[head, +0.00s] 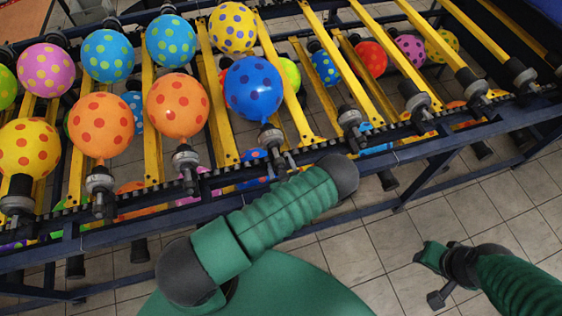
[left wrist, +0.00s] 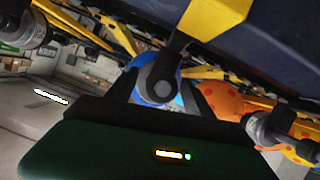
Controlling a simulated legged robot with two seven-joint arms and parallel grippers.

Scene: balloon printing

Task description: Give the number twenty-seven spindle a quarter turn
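I cannot read any number on the spindles, so I cannot tell which is twenty-seven. The spindle under the blue balloon with dark spots (head: 253,88) has its dark lower end (head: 271,137) at the rack's front rail. My left gripper (head: 287,160) is just below that end, partly hidden behind my arm. In the left wrist view, a round dark spindle end (left wrist: 162,84) lies between the spread fingers of my left gripper (left wrist: 165,98), with a gap visible at the right. Contact is unclear.
Neighbouring spindles include one under an orange balloon (head: 185,158) and an empty one (head: 350,122) to the right. Yellow bars (head: 222,120) and a dark front rail (head: 420,150) run close by. Tiled floor (head: 400,230) is clear in front of the rack.

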